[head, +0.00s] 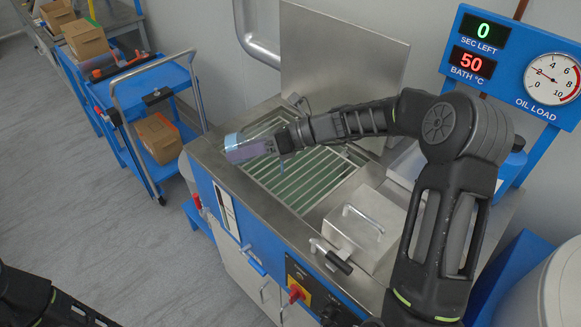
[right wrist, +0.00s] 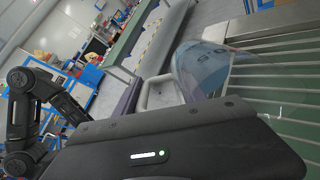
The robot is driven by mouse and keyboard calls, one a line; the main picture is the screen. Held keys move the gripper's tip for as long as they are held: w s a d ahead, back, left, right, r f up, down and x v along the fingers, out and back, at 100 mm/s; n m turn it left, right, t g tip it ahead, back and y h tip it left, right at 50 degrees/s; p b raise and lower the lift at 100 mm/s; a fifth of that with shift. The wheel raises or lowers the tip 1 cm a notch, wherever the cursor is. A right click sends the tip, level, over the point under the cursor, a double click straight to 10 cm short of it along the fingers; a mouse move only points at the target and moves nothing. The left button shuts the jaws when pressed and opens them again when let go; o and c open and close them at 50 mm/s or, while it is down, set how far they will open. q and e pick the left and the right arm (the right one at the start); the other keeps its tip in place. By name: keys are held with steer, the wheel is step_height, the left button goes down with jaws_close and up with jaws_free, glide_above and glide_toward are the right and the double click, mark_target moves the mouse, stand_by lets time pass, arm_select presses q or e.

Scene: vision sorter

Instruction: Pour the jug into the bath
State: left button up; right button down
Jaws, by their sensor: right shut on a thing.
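My right gripper (head: 255,150) is shut on the jug (head: 232,142), a clear bluish vessel, above the left edge of the bath. In the right wrist view, the jug (right wrist: 215,68) shows dark markings and a pale handle (right wrist: 155,92) between the fingers. Its tilt and contents are hard to tell. The bath (head: 258,172) has a metal grate over a green interior, and its steel lid (head: 340,60) stands raised behind. My right arm hides part of the bath. A dark part of my left arm shows at the lower left of the head view; its gripper is out of frame.
A steel box with a handle (head: 365,222) stands right of the grate. A display panel (head: 480,50) reads 0 sec left and 50 °C; a dial (head: 551,78) is beside it. A blue cart (head: 150,110) with a cardboard box (head: 158,138) stands left. Grey floor is clear in front.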

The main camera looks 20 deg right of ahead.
steer(key=shift+b, duration=0.3)
steer(key=shift+s+d+f+t+y+b, duration=0.1)
steer(key=shift+s+d+t+y+b, duration=0.15)
steer(key=shift+d+y+b, duration=0.2)
steer(key=shift+s+d+f+t+y+b, duration=0.15)
steer(key=shift+d+t+y+b, duration=0.1)
steer(key=shift+d+y+b, duration=0.2)
stand_by(0.7)
steer(key=shift+s+d+t+y+b, duration=0.15)
steer(key=shift+d+t+y+b, duration=0.2)
steer(key=shift+y+b, duration=0.35)
stand_by(0.6)
steer(key=shift+s+d+r+y, duration=0.15)
steer(key=shift+d+y, duration=0.2)
steer(key=shift+y, duration=0.05)
stand_by(0.3)
steer(key=a+h+p, duration=0.1)
steer(key=p, duration=0.1)
steer(key=w+a+g+h+p, duration=0.1)
steer(key=h+p, duration=0.1)
steer(key=a+g+h+p, duration=0.1)
steer(key=h+p, duration=0.1)
steer(key=p, duration=0.1)
steer(key=shift+w+a+r, duration=0.1)
steer(key=shift+w+a, duration=0.15)
steer(key=shift+w, duration=0.05)
